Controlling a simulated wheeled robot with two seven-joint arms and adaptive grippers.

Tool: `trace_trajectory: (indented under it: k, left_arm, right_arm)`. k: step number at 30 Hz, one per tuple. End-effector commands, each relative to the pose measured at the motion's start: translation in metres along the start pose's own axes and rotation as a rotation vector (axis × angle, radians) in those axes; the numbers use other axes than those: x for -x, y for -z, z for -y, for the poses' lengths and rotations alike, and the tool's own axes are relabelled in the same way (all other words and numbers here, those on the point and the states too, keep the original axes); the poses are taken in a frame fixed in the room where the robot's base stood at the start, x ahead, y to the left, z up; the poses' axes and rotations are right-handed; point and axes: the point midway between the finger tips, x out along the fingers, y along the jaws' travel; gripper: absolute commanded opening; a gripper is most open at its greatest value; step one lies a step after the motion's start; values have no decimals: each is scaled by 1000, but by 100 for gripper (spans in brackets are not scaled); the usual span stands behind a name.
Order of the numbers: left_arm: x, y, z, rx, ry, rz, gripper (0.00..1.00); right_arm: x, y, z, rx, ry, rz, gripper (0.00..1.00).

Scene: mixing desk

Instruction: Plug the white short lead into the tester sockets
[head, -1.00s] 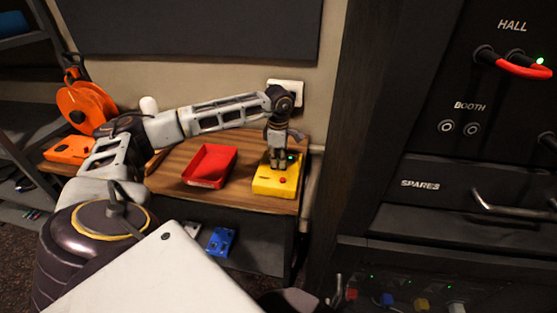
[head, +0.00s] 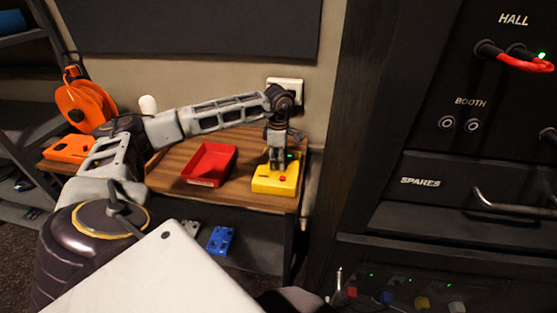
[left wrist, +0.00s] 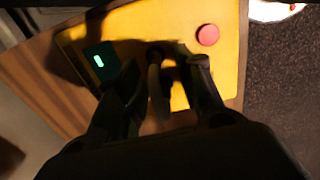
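The yellow tester (head: 266,184) sits at the right end of the wooden shelf top, with a red button and a small green-lit display. It fills much of the left wrist view (left wrist: 225,60). My left gripper (head: 277,165) points down over the tester, close to its top. In the left wrist view its two fingers (left wrist: 165,72) stand apart, with yellow showing between them. A dim, shadowed shape, possibly the short lead, lies between the fingers; I cannot tell whether it sits in the sockets. The sockets are hidden. My right gripper is not in view.
A red tray (head: 209,164) lies left of the tester. An orange cable reel (head: 85,105) and an orange box (head: 69,149) are farther left. A blue box (head: 220,240) is on the lower shelf. A dark rack (head: 420,160) with a red lead (head: 525,64) stands at right.

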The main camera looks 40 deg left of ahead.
Motion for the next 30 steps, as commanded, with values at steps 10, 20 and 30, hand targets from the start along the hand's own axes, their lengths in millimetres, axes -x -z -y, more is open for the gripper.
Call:
trace_trajectory:
  k: [10, 20, 30]
  left_arm:
    - [6, 0, 0, 0, -1, 0, 37]
    - [43, -1, 0, 0, -2, 2, 37]
    - [93, 0, 0, 0, -1, 2, 37]
  right_arm:
    - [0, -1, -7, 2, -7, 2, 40]
    - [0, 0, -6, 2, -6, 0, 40]
    - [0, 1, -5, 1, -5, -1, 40]
